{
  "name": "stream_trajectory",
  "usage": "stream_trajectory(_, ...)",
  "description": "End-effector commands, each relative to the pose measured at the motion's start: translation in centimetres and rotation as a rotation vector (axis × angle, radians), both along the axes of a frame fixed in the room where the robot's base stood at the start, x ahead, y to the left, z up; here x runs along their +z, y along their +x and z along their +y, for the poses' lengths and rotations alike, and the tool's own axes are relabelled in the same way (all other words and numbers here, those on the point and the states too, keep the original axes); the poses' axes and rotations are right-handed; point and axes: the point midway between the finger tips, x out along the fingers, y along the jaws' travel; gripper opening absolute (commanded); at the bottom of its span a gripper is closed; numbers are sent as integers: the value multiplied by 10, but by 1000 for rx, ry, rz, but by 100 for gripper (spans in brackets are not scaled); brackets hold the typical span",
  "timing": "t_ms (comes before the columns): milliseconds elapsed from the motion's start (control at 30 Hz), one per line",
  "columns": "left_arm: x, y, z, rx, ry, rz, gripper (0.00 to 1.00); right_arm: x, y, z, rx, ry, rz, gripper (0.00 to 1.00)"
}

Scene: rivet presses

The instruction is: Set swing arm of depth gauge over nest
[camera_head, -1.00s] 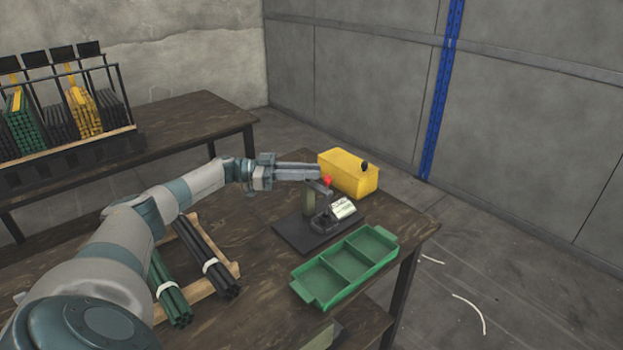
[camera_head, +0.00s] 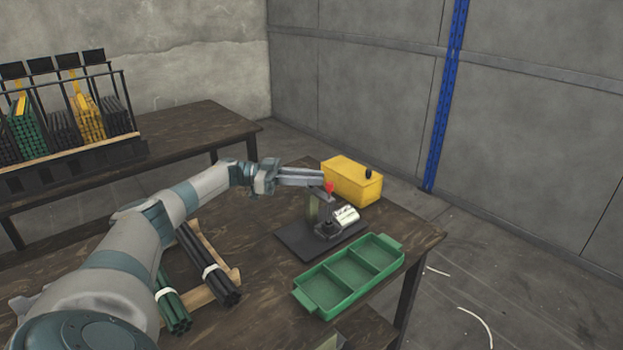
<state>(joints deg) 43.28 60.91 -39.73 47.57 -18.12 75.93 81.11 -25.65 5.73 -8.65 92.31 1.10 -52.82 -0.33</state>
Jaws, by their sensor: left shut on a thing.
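The depth gauge (camera_head: 317,212) stands on a dark base plate (camera_head: 300,243) on the wooden table, with an upright post and a small red part (camera_head: 329,187) at its top. A whitish labelled piece (camera_head: 346,215) sits beside the post. My left gripper (camera_head: 322,181) comes in from the left and is shut at the gauge's top, by the red part, holding the swing arm. The fingers cover much of the swing arm, and the nest is too small to make out. My right gripper is not in view.
A yellow box (camera_head: 352,183) with a black knob stands close behind the gauge. A green three-compartment tray (camera_head: 350,275) lies in front, empty. Bundles of dark rods (camera_head: 208,265) and green rods (camera_head: 173,312) lie below my left arm. A rod rack (camera_head: 65,125) stands on the back table.

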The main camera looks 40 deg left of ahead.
Motion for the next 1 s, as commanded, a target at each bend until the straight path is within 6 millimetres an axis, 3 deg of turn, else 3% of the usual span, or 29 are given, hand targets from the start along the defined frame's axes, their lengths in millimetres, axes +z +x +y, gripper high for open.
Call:
stream_trajectory(33,-1,0,0,-1,0,1,23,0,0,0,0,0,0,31)
stream_trajectory(100,-1,0,0,-1,-1,1,37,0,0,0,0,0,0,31)
stream_trajectory(567,-1,-3,5,0,0,0,37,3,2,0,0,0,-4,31)
stream_trajectory(767,-2,-15,21,2,1,1,37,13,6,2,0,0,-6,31)
stream_trajectory(1000,-3,-38,55,3,0,0,37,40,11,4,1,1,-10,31)
